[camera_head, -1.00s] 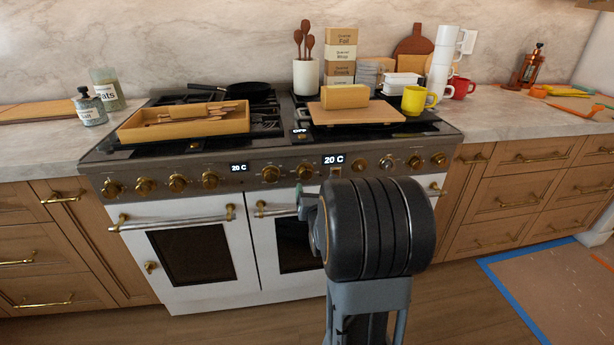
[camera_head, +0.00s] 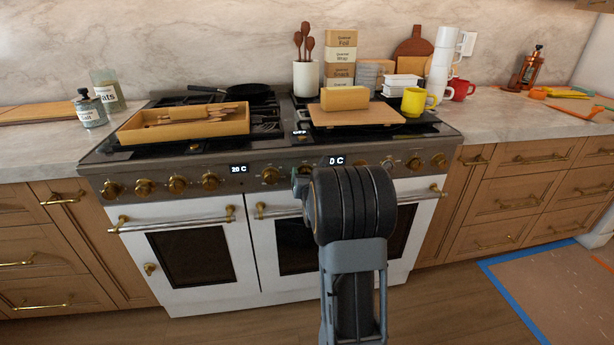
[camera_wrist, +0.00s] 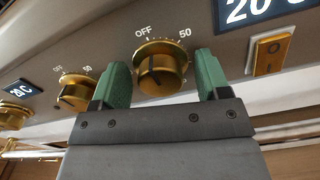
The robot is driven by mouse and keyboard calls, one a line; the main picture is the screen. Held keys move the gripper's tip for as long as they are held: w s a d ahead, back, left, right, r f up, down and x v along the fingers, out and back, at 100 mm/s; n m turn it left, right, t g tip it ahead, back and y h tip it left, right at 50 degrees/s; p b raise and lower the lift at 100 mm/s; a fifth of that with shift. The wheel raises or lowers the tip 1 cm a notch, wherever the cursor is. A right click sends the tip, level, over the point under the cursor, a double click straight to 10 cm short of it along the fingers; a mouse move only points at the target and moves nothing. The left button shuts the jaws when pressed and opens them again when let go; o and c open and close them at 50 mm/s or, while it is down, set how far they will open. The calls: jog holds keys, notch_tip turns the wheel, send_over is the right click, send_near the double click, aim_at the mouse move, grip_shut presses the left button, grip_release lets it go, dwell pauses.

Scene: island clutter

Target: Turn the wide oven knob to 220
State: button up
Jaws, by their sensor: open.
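The brass oven knob (camera_wrist: 161,70) sits on the stove's front panel in the wrist view, with OFF and 50 marked above it. Its dark pointer line is near OFF. My gripper (camera_wrist: 163,85) is open, with one green finger on each side of this knob; I cannot tell whether they touch it.
A smaller brass knob (camera_wrist: 76,93) and another display (camera_wrist: 23,88) lie to the left. A brass switch (camera_wrist: 268,53) is close on the right. The oven door handle (camera_head: 290,210) runs below the panel. A wooden tray (camera_head: 186,125) and board (camera_head: 354,114) rest on the stovetop.

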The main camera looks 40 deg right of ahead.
jog(key=shift+c, duration=0.4)
jog(key=c, duration=0.8)
jog(key=shift+c, duration=0.2)
jog(key=shift+f+m+b, duration=0.15)
jog(key=shift+m+b, duration=0.15)
jog(key=shift+b, duration=0.1)
